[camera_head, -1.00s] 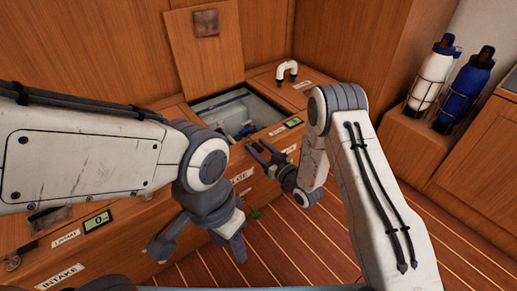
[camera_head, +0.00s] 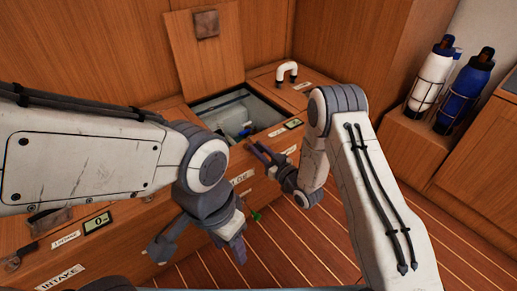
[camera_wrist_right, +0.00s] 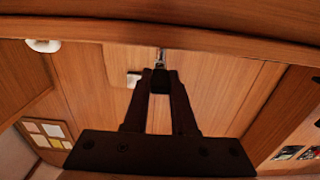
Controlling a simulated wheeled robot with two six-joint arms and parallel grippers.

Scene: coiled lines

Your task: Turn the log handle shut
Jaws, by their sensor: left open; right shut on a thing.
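My right gripper (camera_head: 257,148) is at the front edge of the open locker well. In the right wrist view its fingers (camera_wrist_right: 160,78) are closed around a small dark piece with a bright metal stem (camera_wrist_right: 161,55) above it. I cannot tell for sure that this is the log handle, as the fingers hide most of it. A blue fitting (camera_head: 246,128) shows inside the well, just beyond the fingers. My left gripper (camera_head: 198,250) is open and empty, low in front of the wooden bench, with a small green handle (camera_head: 255,215) to its right.
The lifted wooden lid (camera_head: 205,65) leans behind the well (camera_head: 265,108). A white bent pipe (camera_head: 287,72) stands to its right, near a small display (camera_head: 293,124). A white bottle (camera_head: 432,80) and a blue bottle (camera_head: 464,92) stand in racks at right. The striped floor (camera_head: 330,255) is clear.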

